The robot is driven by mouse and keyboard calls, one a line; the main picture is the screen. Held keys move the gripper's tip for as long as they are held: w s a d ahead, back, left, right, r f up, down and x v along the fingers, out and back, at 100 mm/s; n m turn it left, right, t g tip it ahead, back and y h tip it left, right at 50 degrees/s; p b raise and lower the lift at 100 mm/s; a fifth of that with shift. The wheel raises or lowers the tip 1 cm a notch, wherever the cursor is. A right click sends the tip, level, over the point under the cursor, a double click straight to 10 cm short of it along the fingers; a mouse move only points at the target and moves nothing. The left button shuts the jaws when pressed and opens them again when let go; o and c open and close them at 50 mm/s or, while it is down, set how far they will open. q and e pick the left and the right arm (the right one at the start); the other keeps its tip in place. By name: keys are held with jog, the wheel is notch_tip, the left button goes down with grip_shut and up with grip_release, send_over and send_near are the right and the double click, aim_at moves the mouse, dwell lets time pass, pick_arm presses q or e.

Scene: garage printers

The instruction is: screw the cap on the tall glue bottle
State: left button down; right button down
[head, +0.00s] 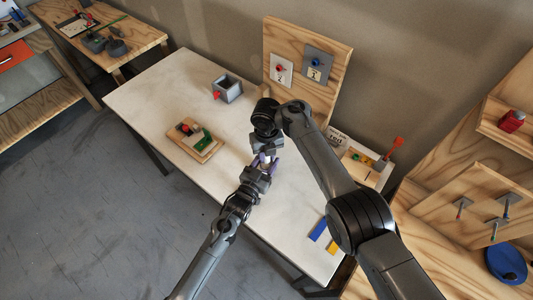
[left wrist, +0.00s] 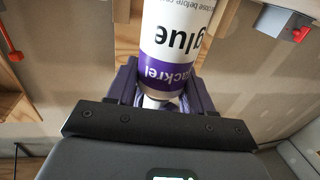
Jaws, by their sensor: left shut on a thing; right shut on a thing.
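The tall glue bottle (left wrist: 174,45) is white with a purple band and the word "glue", upside down in the left wrist view. My left gripper (left wrist: 160,92) is shut on it; its fingers lie on both sides of the bottle. In the head view my left gripper (head: 264,166) is over the white table, and the bottle is mostly hidden between the hands. My right gripper (head: 267,152) is shut, meeting the left one from the back. What it holds, apparently the cap, is hidden, so I cannot tell how the cap sits on the bottle.
A wooden board (head: 300,40) stands at the back. The table's front left is clear.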

jog(key=m, duration=0.4)
jog(key=shift+m, duration=0.3)
jog(key=m, duration=0.4)
jog(key=shift+m, duration=0.4)
jog(key=m, duration=0.5)
jog(key=shift+f, duration=0.1)
jog(key=m, duration=0.2)
jog(key=shift+m, duration=0.4)
jog(key=m, duration=0.6)
jog(key=shift+s, duration=0.1)
jog(key=m, duration=0.3)
jog(key=shift+m, duration=0.3)
jog(key=m, duration=0.5)
jog(key=c, duration=0.9)
grip_release()
